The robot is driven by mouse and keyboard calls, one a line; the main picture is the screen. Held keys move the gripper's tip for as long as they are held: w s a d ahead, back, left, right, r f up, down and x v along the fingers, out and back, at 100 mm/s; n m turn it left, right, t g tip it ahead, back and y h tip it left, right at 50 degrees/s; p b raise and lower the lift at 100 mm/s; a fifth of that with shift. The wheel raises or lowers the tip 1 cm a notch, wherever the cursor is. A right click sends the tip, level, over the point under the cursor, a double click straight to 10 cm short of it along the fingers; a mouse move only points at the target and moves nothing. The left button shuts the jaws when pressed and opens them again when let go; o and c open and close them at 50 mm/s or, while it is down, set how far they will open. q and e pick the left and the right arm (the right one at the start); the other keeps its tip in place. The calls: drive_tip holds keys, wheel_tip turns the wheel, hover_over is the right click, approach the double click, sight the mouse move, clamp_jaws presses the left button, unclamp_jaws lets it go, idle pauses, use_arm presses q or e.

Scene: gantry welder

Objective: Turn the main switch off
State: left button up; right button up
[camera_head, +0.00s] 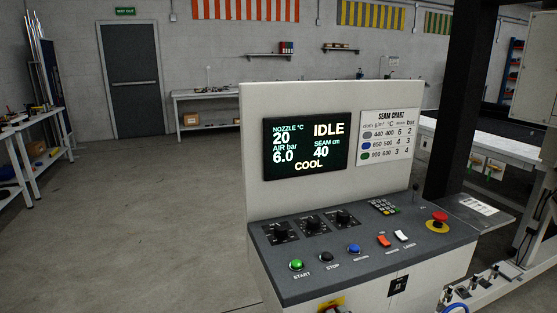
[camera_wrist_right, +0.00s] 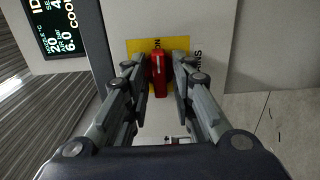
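The main switch shows in the right wrist view as a red handle (camera_wrist_right: 159,76) on a yellow plate (camera_wrist_right: 136,46). The letters "ON" show on the plate by the handle's end. My right gripper (camera_wrist_right: 157,66) is open, with one finger on each side of the red handle and a gap on both sides. In the head view only a bit of the yellow plate (camera_head: 325,306) shows at the bottom edge, on the console's front. My left gripper is not in view.
The console (camera_head: 365,262) carries knobs, coloured buttons and a red emergency stop (camera_head: 437,219). Its screen (camera_head: 306,145) reads IDLE, nozzle 20, COOL. A dark post (camera_head: 455,110) stands to the right. The floor at the left is clear.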

clamp_jaws()
drive_tip(key=n+p, duration=0.1)
drive_tip(key=n, duration=0.9)
unclamp_jaws()
